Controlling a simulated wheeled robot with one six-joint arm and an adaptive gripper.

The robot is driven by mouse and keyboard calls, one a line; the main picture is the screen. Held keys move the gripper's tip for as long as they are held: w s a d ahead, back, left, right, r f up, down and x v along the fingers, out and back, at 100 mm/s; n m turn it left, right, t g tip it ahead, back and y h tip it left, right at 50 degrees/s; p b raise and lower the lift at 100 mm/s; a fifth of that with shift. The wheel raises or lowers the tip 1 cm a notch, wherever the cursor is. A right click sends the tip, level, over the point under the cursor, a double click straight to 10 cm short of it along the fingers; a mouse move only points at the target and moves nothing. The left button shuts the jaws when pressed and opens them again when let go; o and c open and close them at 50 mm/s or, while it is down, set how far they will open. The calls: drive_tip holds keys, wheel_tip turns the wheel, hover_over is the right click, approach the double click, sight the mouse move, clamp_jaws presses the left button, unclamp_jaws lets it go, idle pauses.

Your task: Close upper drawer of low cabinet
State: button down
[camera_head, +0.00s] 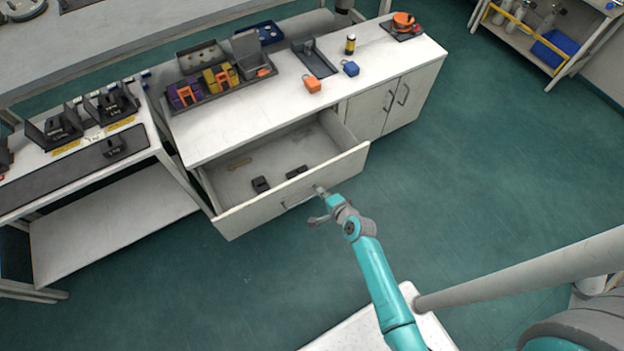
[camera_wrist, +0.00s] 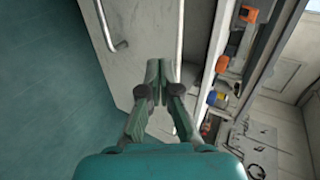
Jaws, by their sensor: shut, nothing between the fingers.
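The upper drawer (camera_head: 230,222) of the low cabinet (camera_head: 205,140) stands pulled well out in the head view, with its inside showing. My gripper (camera_head: 319,190) is shut and empty at the drawer front, just right of the handle and near the top edge. In the wrist view my gripper (camera_wrist: 163,72) has its fingertips together over a pale panel (camera_wrist: 150,25). I cannot tell whether they touch it.
The cabinet top holds a tray of orange, purple and yellow items (camera_head: 220,85), an orange padlock (camera_head: 312,84) and a blue one (camera_head: 350,68). A shelved bench (camera_head: 110,235) stands close at the left. The green floor (camera_head: 480,170) at the right is clear.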

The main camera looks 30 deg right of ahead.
sight(308, 176)
drive_tip(key=w, duration=0.2)
drive_tip(key=w+f, duration=0.1)
drive_tip(key=w, duration=0.2)
drive_tip(key=shift+w+f, duration=0.25)
drive_tip(key=shift+w, duration=0.6)
